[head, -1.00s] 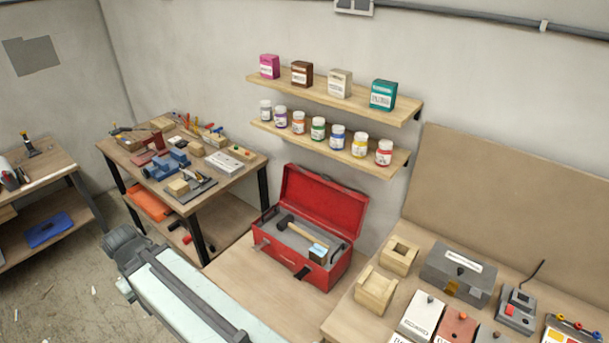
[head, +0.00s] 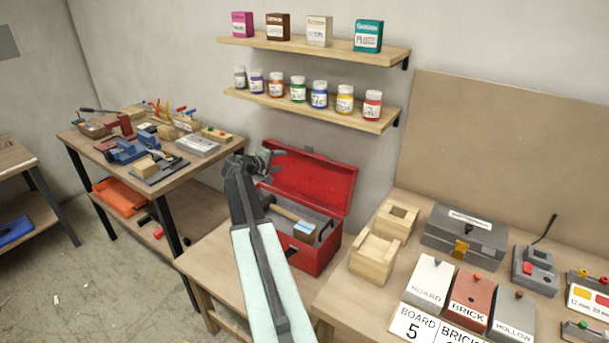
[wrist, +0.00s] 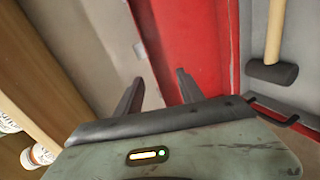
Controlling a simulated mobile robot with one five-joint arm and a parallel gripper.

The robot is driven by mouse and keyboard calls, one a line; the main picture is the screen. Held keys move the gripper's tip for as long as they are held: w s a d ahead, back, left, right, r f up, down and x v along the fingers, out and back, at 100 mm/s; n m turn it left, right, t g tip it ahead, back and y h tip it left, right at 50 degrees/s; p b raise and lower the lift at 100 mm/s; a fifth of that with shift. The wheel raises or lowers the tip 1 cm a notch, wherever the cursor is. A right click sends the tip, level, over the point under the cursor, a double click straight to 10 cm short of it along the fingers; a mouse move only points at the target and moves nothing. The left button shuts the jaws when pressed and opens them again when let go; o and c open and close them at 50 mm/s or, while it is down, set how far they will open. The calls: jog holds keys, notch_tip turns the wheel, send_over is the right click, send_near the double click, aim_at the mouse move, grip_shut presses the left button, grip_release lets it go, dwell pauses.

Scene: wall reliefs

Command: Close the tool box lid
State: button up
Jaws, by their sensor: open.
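The red tool box (head: 318,262) stands on a low wooden bench in the head view. Its lid (head: 310,186) is up, leaning back toward the wall. A hammer (head: 296,215) with a wooden handle lies in the open box. My gripper (head: 272,165) is at the upper left of the lid in the head view and hides the lid's left end. In the wrist view, my gripper (wrist: 158,90) has its two fingers apart, with nothing between them. The red lid (wrist: 190,45) is beside the right finger, and the hammer (wrist: 271,60) is farther right. I cannot tell whether a finger touches the lid.
Two shelves with boxes (head: 368,36) and paint jars (head: 319,95) hang on the wall above the lid. A bench on the right holds wooden blocks (head: 378,255) and a grey box (head: 464,238). A cluttered table (head: 200,190) stands at the left.

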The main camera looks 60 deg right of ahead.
jog(key=h, duration=0.1)
send_near(308, 149)
jog(key=shift+n+g, duration=0.3)
jog(key=shift+n, duration=0.1)
jog(key=b+x, duration=0.2)
jog(key=x, duration=0.6)
jog(key=shift+f, duration=0.1)
jog(key=shift+a, duration=0.1)
grip_shut()
dwell(0.4)
